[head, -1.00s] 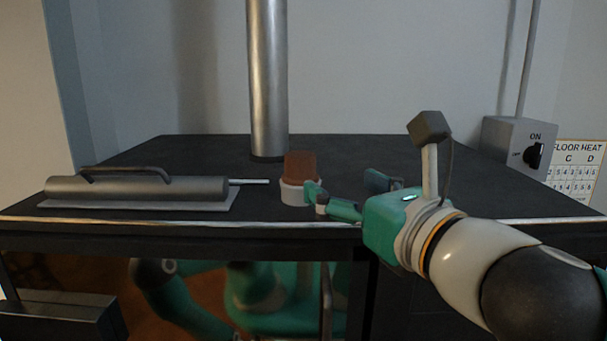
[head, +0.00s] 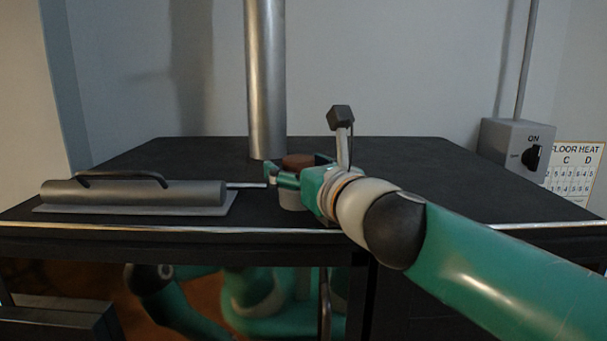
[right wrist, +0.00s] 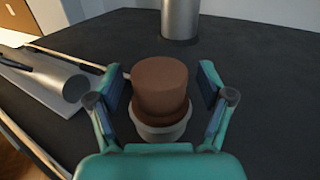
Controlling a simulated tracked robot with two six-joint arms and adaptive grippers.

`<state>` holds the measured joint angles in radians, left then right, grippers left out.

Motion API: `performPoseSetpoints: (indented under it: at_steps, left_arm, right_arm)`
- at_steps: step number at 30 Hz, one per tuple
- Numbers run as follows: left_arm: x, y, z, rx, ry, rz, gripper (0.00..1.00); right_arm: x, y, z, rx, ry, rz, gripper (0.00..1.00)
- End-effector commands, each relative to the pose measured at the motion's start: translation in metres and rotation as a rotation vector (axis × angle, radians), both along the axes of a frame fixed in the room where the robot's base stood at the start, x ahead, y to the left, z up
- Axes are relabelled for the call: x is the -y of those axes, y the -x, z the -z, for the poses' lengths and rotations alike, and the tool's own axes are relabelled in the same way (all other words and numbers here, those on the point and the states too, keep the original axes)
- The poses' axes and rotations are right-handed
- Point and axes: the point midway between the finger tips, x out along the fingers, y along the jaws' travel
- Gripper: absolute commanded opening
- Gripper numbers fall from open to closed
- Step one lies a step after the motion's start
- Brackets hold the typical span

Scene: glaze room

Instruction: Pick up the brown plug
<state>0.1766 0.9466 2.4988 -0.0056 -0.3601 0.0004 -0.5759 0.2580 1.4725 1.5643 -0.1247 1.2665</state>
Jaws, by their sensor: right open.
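The brown plug (head: 296,160) sits upright in a pale grey ring-like holder (head: 290,199) on the dark table. In the head view my right gripper partly hides both. In the right wrist view the plug (right wrist: 160,86) stands between the open fingers of my right gripper (right wrist: 160,80), with a gap on each side. The pale holder (right wrist: 160,130) shows below it. In the head view my right gripper (head: 297,168) reaches in from the right, with one finger in front of the plug's left side. My left gripper is not in view.
A grey cylinder with a black handle and thin rod (head: 140,192) lies on a plate left of the plug. A metal post (head: 266,90) rises behind it. The dark tabletop (head: 430,170) is clear to the right. A switch box (head: 515,148) is at the far right.

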Motion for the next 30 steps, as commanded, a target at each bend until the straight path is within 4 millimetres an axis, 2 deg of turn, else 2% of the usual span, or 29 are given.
performPoseSetpoints:
  at_steps: [5, 6, 18, 30]
  left_arm:
    - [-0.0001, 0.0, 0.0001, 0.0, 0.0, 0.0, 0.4]
    - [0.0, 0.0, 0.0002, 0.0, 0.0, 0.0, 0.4]
    - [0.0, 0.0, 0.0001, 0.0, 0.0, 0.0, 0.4]
    - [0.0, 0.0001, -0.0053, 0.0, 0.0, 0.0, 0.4]
  right_arm:
    - [0.0002, -0.0001, -0.0001, 0.001, 0.0, 0.0, 0.8]
    - [0.0002, -0.0001, -0.0001, 0.001, 0.0, 0.0, 0.76]
    - [0.0007, 0.0002, -0.0005, 0.001, 0.0, 0.001, 0.12]
    - [0.0012, 0.0003, -0.0062, 0.001, 0.0, 0.002, 0.12]
